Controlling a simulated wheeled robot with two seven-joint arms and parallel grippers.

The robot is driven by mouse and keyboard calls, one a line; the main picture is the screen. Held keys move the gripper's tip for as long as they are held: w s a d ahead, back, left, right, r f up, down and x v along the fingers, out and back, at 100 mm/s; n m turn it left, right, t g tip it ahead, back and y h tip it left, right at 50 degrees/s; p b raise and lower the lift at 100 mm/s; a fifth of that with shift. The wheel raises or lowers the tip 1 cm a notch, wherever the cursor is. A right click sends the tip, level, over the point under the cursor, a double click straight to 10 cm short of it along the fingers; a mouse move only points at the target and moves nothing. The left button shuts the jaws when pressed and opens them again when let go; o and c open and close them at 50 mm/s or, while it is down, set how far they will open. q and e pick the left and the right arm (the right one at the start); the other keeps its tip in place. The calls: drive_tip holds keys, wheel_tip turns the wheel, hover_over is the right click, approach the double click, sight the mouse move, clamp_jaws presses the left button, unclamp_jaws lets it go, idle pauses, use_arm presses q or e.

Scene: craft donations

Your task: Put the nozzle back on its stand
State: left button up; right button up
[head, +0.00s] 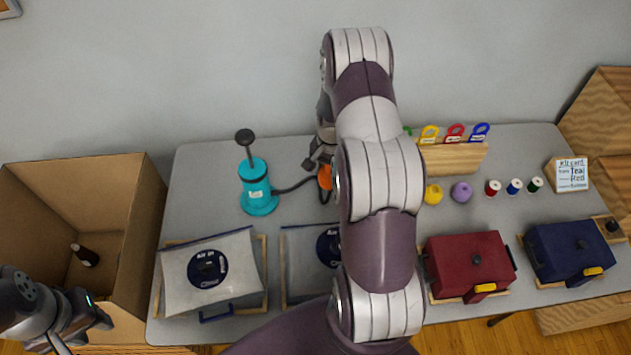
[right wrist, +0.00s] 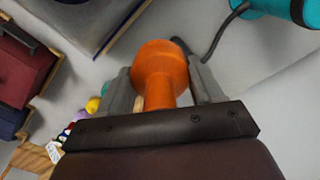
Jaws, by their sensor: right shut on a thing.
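The orange nozzle (head: 325,177) is held by my right gripper (head: 318,160) above the middle of the table, right of the teal pump (head: 259,195). In the right wrist view the nozzle (right wrist: 160,70) sits between the two grey fingers of the right gripper (right wrist: 163,88), with its wide round end pointing away. A dark hose (head: 292,187) runs from the pump to the nozzle. I cannot make out the nozzle's stand; my right arm covers much of the middle of the table. My left gripper (head: 88,312) is at the lower left, over the cardboard box's front; its fingers are unclear.
The cardboard box (head: 140,220) with a dark bottle (head: 85,255) stands left of the table.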

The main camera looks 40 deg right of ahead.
drive_tip(key=d+b, duration=0.3)
drive_tip(key=d, duration=1)
drive_tip(key=f+b, duration=0.3)
drive_tip(key=f, duration=0.1)
drive_tip(key=f+b, duration=0.3)
drive_tip(key=f, duration=0.2)
drive_tip(key=f+b, duration=0.3)
drive_tip(key=f, duration=0.2)
drive_tip(key=shift+w+a, duration=0.3)
drive_tip(key=shift+a, duration=0.1)
drive_tip(key=shift+f+b, duration=0.5)
drive_tip(key=shift+f, duration=0.2)
drive_tip(key=shift+f, duration=0.1)
drive_tip(key=shift+f+b, duration=0.95)
drive_tip(key=shift+f, duration=0.3)
drive_tip(key=o, duration=1.2)
